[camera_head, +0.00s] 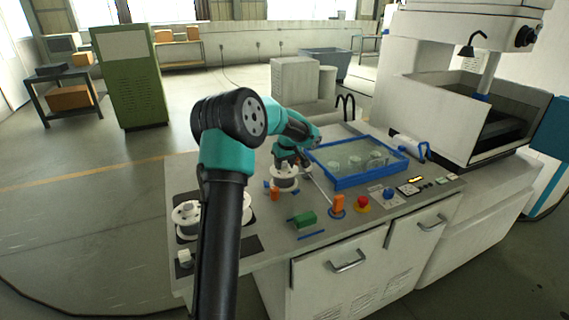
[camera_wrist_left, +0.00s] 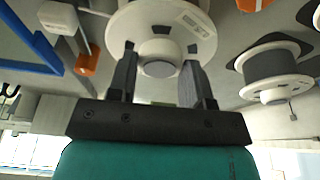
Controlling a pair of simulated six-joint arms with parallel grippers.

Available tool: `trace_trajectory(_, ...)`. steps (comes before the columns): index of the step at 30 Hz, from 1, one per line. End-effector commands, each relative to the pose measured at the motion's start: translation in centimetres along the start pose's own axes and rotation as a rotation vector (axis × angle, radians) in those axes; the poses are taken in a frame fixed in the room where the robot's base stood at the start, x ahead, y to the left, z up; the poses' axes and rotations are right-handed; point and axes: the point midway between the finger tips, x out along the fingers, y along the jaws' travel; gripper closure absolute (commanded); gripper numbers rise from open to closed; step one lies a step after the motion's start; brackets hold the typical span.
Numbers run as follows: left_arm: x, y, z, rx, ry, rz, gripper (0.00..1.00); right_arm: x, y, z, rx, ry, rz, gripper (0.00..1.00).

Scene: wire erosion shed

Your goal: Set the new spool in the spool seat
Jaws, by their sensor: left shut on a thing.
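A white spool (camera_head: 284,183) is at my left gripper (camera_head: 290,160), over the bench left of the blue-rimmed tray. In the left wrist view, the fingers of my left gripper (camera_wrist_left: 158,82) are shut on the hub of this white spool (camera_wrist_left: 187,38), one on each side. A spool seat cannot be made out; the held spool hides the bench under it, and I cannot tell whether it touches anything below. A second spool (camera_head: 187,213) stands on a black mat at the left; it also shows in the left wrist view (camera_wrist_left: 268,68). My right gripper is not in view.
The blue-rimmed tray (camera_head: 343,183) with clear items lies right of the held spool. A green block (camera_head: 304,219), an orange piece (camera_head: 338,205) and a red button (camera_head: 362,203) are along the front. My left arm hides part of the bench's left end.

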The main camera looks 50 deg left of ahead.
Motion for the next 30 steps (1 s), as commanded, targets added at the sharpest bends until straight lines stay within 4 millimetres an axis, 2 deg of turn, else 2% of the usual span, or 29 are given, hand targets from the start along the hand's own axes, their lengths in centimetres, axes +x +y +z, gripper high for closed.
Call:
trace_trajectory(10, 0.09, 0.01, -0.03, 0.0, 0.003, 0.002, 1.0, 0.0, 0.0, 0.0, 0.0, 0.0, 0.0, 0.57)
trace_trajectory(11, 0.26, -0.01, 0.07, 0.0, 0.0, 0.0, 0.53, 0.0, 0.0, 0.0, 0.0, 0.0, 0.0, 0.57)
trace_trajectory(18, 0.23, -0.01, 0.06, 0.0, 0.0, 0.0, 0.3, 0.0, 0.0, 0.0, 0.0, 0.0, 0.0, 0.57)
trace_trajectory(30, -0.36, -0.01, -0.04, -0.001, 0.0, 0.001, 0.29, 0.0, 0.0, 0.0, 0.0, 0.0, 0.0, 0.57)
